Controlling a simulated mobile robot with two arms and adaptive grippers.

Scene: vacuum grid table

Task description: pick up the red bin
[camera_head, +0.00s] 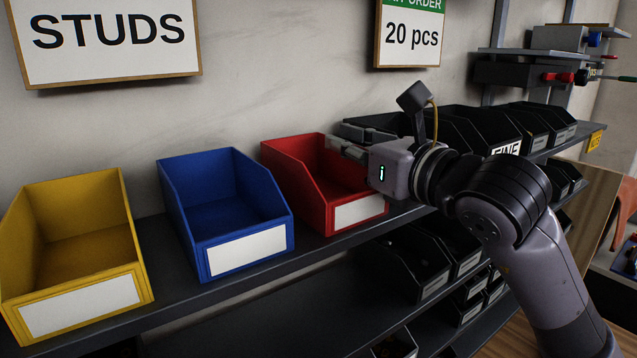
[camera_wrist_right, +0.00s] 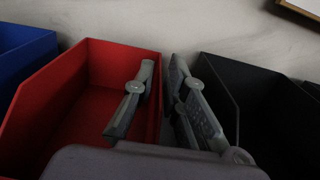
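The red bin (camera_head: 300,180) is an open-top bin with a blank white front label, upright on the shelf. My right gripper (camera_head: 352,142) reaches it from the right, at its right side wall. In the right wrist view, one finger of the gripper (camera_wrist_right: 162,85) is inside the red bin (camera_wrist_right: 85,95) and the other is outside, between it and a black bin (camera_wrist_right: 232,95). The fingers are apart with the red wall between them; a firm grip does not show. The arm hides part of the bin's right side in the head view. My left gripper is not in view.
A blue bin (camera_head: 220,205) and a yellow bin (camera_head: 75,250) stand to the left on the same shelf (camera_head: 315,245). Several black bins stand to the right, close to my gripper. More black bins (camera_head: 420,255) sit on a lower shelf. The wall is close behind.

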